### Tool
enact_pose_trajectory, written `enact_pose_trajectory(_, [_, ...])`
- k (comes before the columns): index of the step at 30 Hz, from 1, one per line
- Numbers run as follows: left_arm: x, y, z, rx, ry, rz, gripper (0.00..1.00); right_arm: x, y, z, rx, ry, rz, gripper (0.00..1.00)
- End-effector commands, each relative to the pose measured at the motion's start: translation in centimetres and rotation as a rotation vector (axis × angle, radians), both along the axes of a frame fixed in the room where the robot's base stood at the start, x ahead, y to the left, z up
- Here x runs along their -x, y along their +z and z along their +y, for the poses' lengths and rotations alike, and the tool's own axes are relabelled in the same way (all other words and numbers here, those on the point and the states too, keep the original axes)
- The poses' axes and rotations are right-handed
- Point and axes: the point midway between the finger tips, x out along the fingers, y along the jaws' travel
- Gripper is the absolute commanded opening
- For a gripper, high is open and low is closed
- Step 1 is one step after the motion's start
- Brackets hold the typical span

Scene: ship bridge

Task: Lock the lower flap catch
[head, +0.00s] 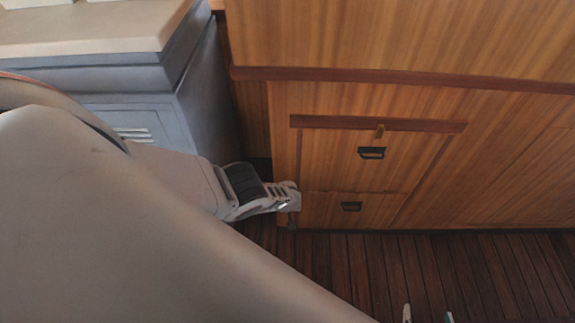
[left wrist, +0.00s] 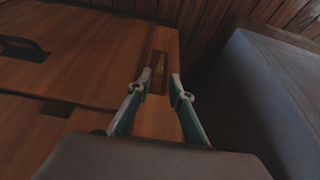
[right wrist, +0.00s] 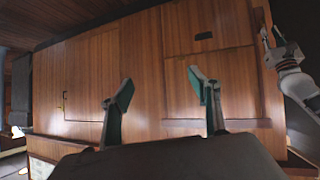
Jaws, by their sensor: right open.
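In the left wrist view, a small brass catch (left wrist: 160,65) on a dark plate lies just beyond and between the left fingertips (left wrist: 161,78). These fingers are apart, with nothing seen held; contact with the catch cannot be told. My right gripper (head: 428,315) is open and empty, with its fingertips at the bottom edge of the head view. It also shows in the right wrist view (right wrist: 160,80), facing the cabinet front.
A blue-grey console (head: 200,95) stands close beside the cabinet at left. The plank floor (head: 460,265) at right is clear.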

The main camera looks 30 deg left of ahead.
Motion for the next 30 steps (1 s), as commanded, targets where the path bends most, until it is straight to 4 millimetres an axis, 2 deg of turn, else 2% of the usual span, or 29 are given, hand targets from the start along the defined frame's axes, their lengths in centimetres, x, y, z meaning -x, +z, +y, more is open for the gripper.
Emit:
enact_pose_trajectory(1, [-0.1, -1.0, 0.1, 0.000, 0.000, 0.001, 0.21, 0.1, -1.1, 0.0, 0.000, 0.000, 0.003, 0.61])
enact_pose_trajectory(3, [-0.2, -1.7, 0.2, 0.000, 0.002, 0.003, 0.21, 0.2, -2.0, 0.0, 0.000, 0.000, 0.007, 0.61])
enact_pose_trajectory(15, [-1.5, -5.7, 1.1, 0.000, 0.000, 0.005, 0.21, 1.5, -7.3, -0.1, 0.010, 0.003, 0.043, 0.61])
enact_pose_trajectory(28, [-2.0, -5.9, 1.3, 0.001, 0.000, 0.001, 0.21, 0.6, -6.6, -0.4, 0.018, 0.001, 0.020, 0.61])
enact_pose_trajectory(30, [-2.0, -5.9, 1.3, 0.001, 0.000, 0.001, 0.02, 0.6, -6.6, -0.4, 0.018, 0.001, 0.019, 0.61])
